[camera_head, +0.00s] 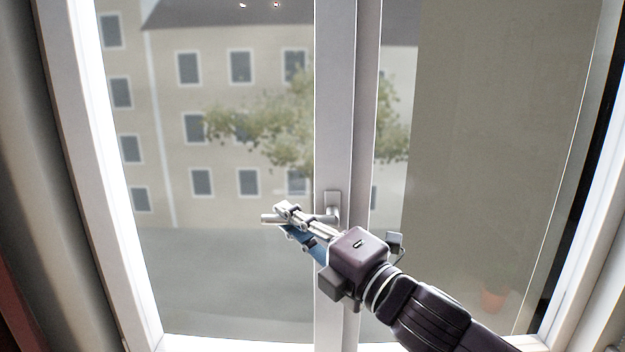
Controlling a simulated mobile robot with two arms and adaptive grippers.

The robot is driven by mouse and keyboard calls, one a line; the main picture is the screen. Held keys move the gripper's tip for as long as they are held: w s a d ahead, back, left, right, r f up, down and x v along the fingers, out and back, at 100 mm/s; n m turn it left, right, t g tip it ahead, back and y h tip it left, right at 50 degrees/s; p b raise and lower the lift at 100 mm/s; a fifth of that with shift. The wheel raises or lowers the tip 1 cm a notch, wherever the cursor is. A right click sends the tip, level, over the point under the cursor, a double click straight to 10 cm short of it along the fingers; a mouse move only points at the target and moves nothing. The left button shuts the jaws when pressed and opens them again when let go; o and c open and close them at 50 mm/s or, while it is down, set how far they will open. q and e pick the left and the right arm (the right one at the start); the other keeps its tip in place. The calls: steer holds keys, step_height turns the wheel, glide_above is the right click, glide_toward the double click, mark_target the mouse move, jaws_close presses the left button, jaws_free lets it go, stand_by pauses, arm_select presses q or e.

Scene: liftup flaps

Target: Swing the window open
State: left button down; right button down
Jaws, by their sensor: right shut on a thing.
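The window (335,90) fills the view, with white frames around two large panes. Its sashes appear to meet at the upright bars in the middle; I see no clear gap between them. A silver handle (332,202) sits on the middle bar, its lever turned level and pointing left. My right gripper (287,217) reaches in from the lower right and is shut on the handle lever. The lever's tip shows just left of the fingers, and the fingers hide part of it. My left gripper is not in view.
A dark curtain or wall edge (45,180) runs down the left side. A building and a tree show through the glass. The space before the left pane looks clear.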

steer(key=shift+m+t+h, duration=0.4)
steer(key=shift+m+h, duration=0.1)
steer(key=shift+h, duration=0.1)
steer(key=shift+s+a, duration=0.25)
steer(key=shift+s, duration=0.75)
steer(key=shift+s+a, duration=0.2)
steer(key=shift+s, duration=0.75)
steer(key=s+a+m+t+h+p, duration=0.1)
steer(key=s+a+h, duration=0.1)
steer(key=s, duration=0.3)
steer(key=shift+s+m+t, duration=0.3)
steer(key=shift+s, duration=0.05)
steer(key=s+a+m+t+h, duration=0.1)
steer(key=s+a+h, duration=0.1)
steer(key=s, duration=0.3)
steer(key=shift+s+a+m+h+p, duration=0.25)
steer(key=shift+a+m+h+p, duration=0.1)
steer(key=shift+p, duration=0.1)
